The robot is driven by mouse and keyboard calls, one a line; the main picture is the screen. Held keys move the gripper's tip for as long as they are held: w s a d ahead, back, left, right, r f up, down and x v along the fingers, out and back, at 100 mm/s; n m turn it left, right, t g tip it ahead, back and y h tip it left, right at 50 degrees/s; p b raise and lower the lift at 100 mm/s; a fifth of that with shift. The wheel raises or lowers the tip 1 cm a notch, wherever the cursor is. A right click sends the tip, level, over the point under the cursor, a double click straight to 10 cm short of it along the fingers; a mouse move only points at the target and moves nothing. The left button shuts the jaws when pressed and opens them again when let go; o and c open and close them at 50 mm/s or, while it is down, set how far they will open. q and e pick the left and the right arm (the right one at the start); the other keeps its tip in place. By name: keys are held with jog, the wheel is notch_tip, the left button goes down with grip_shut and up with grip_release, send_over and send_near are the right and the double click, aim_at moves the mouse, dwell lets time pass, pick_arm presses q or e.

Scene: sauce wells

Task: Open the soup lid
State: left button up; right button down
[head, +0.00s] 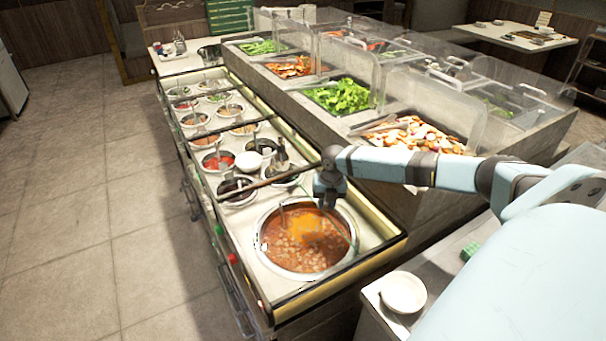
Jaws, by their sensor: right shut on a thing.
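The soup pot (262,262) is a round, pale-rimmed well of red-brown soup with an orange patch, at the near end of the sauce counter. My right gripper (328,202) is above the pot's far right edge, pointing down and shut. A thin, faint greenish edge (351,232) runs from near the gripper over the right side of the pot; it looks like the rim of the clear soup lid, held by the gripper. The lid's handle and exact tilt cannot be made out. The soup surface shows clearly. My left gripper is not in view.
Several sauce bowls (218,161) with ladles sit behind the pot, with a dark rail between. A salad bar with clear covers (434,104) stands to the right. A white bowl (403,292) rests on the near right ledge. The floor at left is clear.

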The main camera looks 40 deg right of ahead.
aim_at(339, 202)
jog(key=shift+s+d, duration=0.2)
jog(key=shift+d, duration=0.7)
jog(key=shift+s+d, duration=0.25)
jog(key=shift+d, duration=0.65)
jog(key=shift+s+d, duration=0.2)
jog(key=shift+d, duration=0.7)
jog(key=c, duration=0.9)
grip_release()
jog(key=r, duration=0.4)
jog(key=r+b, duration=0.1)
jog(key=r, duration=0.4)
jog(key=d+r, duration=0.1)
jog(key=r, duration=0.3)
jog(key=shift+s+r, duration=0.4)
